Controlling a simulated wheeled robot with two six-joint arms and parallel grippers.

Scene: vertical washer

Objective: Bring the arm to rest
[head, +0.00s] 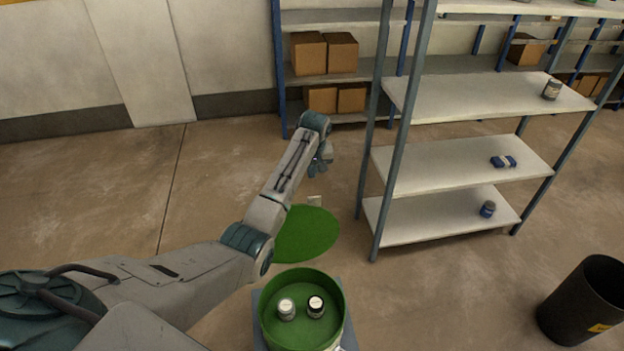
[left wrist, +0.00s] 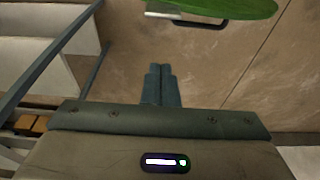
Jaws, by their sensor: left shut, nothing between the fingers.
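My left arm reaches in from the left in the head view and is extended out over the floor. Its left gripper (head: 319,168) hangs at the far end, left of the white shelf rack, holding nothing. In the left wrist view the two fingers (left wrist: 160,70) lie together, shut, with bare floor beyond them. My right gripper is not in view.
A white shelf rack (head: 460,165) with a few small items stands to the right. A green round tub (head: 268,335) with two jars is at the bottom. A black bin (head: 575,305) stands lower right.

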